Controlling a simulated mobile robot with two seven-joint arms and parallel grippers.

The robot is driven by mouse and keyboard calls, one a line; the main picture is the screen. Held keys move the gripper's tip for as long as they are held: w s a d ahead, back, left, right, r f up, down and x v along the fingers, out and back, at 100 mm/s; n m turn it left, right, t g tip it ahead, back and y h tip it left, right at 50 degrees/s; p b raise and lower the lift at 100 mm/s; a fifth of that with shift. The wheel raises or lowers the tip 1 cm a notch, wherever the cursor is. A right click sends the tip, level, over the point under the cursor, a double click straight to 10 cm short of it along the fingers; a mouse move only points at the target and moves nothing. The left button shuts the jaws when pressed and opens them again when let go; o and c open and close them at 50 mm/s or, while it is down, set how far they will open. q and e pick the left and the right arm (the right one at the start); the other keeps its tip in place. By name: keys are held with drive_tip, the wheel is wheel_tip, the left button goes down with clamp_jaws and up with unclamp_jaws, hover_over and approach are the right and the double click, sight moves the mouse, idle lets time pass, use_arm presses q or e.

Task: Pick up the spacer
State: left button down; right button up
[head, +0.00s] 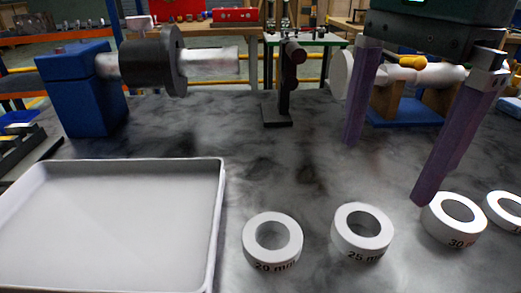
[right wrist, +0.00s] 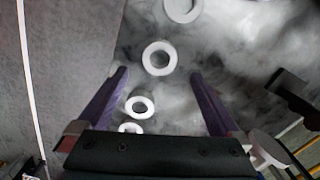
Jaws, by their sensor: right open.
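Several white ring spacers lie flat in a row along the near part of the dark table. In the head view they are the spacer marked 20 mm (head: 272,263), the spacer marked 25 mm (head: 362,253), the spacer marked 30 (head: 455,238), and one cut off at the right edge (head: 492,205). My right gripper (head: 385,171) has its purple fingers pointing down, open and empty, above the table behind the 25 mm and 30 spacers. In the right wrist view one ring (right wrist: 148,61) shows between the fingertips, label unreadable. My left gripper is not in view.
An empty white tray (head: 224,200) is at the near left. A blue block holding a shaft with a dark flange (head: 176,62) stands behind it. A dark stand (head: 278,122) is at the back centre. A blue base (head: 405,117) with wooden supports sits behind my right gripper.

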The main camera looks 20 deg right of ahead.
hover_over(367, 214)
drive_tip(key=s+a, duration=0.2)
wheel_tip(367, 214, down, 5)
drive_tip(key=shift+d+r, duration=0.15)
drive_tip(key=shift+r, duration=0.05)
drive_tip(key=f, duration=0.5)
drive_tip(key=shift+w+d+f+b, duration=0.1)
drive_tip(key=shift+w+f+b, duration=0.1)
drive_tip(key=shift+w+b, duration=0.1)
drive_tip(key=c, duration=1.3)
drive_tip(key=shift+c, duration=0.5)
drive_tip(key=shift+r, duration=0.15)
